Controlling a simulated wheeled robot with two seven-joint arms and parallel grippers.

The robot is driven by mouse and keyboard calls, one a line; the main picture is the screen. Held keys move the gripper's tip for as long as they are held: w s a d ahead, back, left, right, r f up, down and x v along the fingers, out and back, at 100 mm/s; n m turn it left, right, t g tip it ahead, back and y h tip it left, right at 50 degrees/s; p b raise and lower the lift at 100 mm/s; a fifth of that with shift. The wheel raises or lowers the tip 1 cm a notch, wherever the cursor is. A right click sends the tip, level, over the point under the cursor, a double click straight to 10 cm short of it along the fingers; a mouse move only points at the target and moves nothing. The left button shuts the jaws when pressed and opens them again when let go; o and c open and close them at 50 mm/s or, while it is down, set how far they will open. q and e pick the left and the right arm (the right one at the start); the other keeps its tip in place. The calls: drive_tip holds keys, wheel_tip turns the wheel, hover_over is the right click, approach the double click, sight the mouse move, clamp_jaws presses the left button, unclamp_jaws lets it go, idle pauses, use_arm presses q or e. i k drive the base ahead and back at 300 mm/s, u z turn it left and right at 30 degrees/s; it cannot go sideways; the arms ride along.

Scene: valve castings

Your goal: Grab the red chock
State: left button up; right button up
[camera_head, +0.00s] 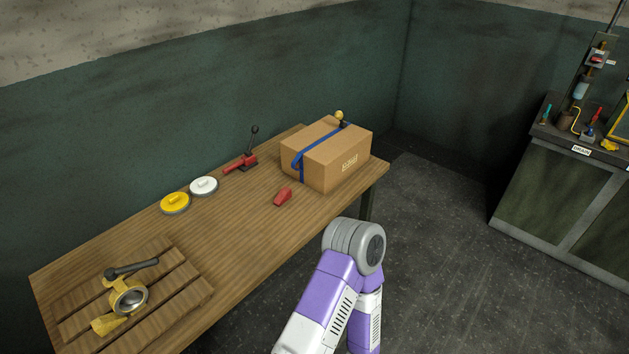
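The red chock (283,197) is a small red wedge-like block lying on the wooden table (233,247), just in front and left of the cardboard box. Nothing touches it. A purple and white arm of mine with a grey joint rises from the bottom of the view, to the right of the table's front edge and below the chock. No gripper shows in this view.
A cardboard box (329,157) with a blue strap stands at the table's right end. A red clamp with a black lever (245,161), a white disc (204,186), a yellow disc (175,202) and a brass valve (129,298) on a slatted pallet (191,283) lie leftward. A cabinet (551,188) stands far right.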

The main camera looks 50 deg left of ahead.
sight(286, 194)
drive_tip(key=i, duration=1.75)
drive_tip(key=u, duration=3.65)
